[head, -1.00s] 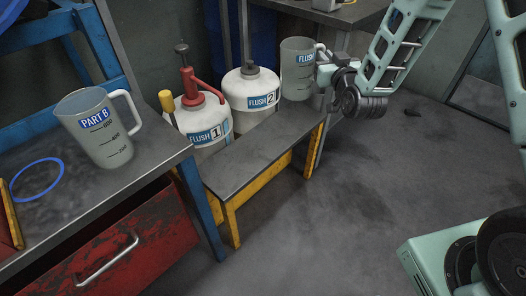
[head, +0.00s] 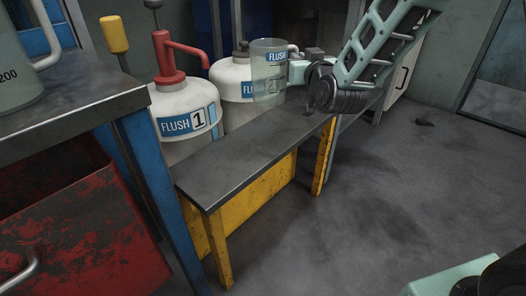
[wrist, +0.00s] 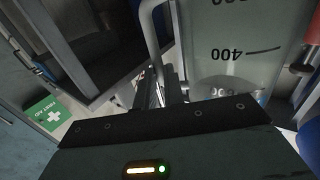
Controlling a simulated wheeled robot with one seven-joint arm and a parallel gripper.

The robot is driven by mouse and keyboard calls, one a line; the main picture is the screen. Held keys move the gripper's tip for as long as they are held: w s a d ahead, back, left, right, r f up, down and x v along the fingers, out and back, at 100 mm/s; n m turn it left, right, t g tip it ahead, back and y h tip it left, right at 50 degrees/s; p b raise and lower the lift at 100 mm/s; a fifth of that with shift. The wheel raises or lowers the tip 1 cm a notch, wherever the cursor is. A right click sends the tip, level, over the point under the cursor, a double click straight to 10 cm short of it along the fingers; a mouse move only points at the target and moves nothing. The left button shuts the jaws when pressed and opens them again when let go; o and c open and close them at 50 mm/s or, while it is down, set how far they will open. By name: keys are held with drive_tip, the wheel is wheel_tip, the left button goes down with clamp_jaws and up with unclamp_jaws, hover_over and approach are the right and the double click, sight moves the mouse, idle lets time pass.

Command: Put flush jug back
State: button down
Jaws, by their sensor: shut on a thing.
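The flush jug (head: 268,72) is a clear grey measuring jug with a blue FLUSH label. It is upright, in front of the FLUSH 2 container, near the back edge of the low bench (head: 225,160). I cannot tell whether its base touches anything. My gripper (head: 297,57) is at the jug's right side, shut on its handle. In the wrist view the jug (wrist: 235,45) fills the right, upside down with its 400 mark showing. The handle (wrist: 150,30) runs down to the fingers, which are partly hidden. A little clear liquid seems to lie inside the jug.
The white FLUSH 1 container (head: 185,122) with a red pump and the FLUSH 2 container (head: 232,85) stand behind the bench. A steel worktop (head: 75,105) with another jug (head: 12,75) is at left, above a red drawer (head: 75,215). The bench top is clear.

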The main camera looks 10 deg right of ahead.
wheel_tip(320, 180, down, 12)
drive_tip(key=b, duration=0.8)
drive_tip(key=shift+w+a, duration=0.45)
drive_tip(key=shift+f, duration=0.1)
drive_tip(key=shift+f, duration=0.15)
drive_tip(key=c, duration=1.5)
unclamp_jaws()
drive_tip(key=shift+c, duration=0.2)
drive_tip(key=shift+o, duration=0.2)
